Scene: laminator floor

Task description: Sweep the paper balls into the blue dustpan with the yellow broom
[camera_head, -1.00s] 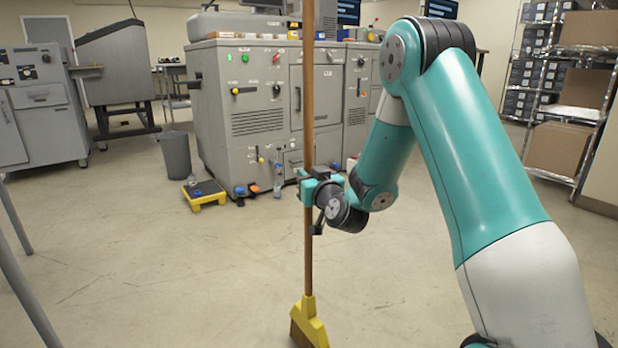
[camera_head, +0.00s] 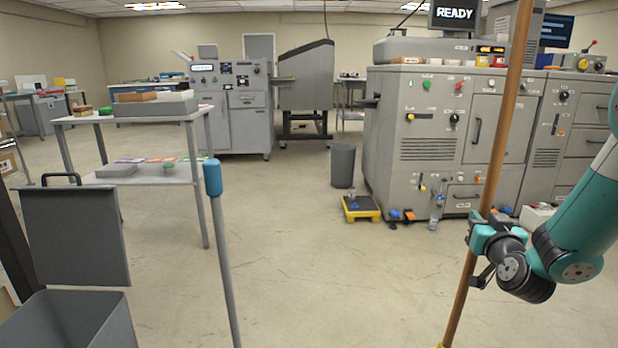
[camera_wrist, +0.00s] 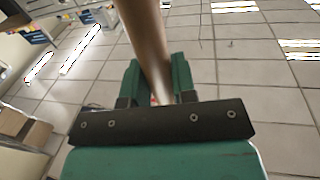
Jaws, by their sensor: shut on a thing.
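My gripper (camera_head: 485,236) is shut around the long wooden handle of the yellow broom (camera_head: 501,125), at the right of the head view. In the wrist view the handle (camera_wrist: 147,40) stands between the two green fingers (camera_wrist: 155,83). A grey pole with a blue grip (camera_head: 213,180) rises at lower left of centre; its foot is cut off, so I cannot tell whether it belongs to the dustpan. No paper balls show.
A grey bin (camera_head: 70,322) with a raised lid (camera_head: 75,235) stands at lower left, before a two-tier table (camera_head: 190,116). A grey machine (camera_head: 430,130), waste bin (camera_head: 343,166) and yellow-edged step (camera_head: 361,210) stand beyond. The middle floor is clear.

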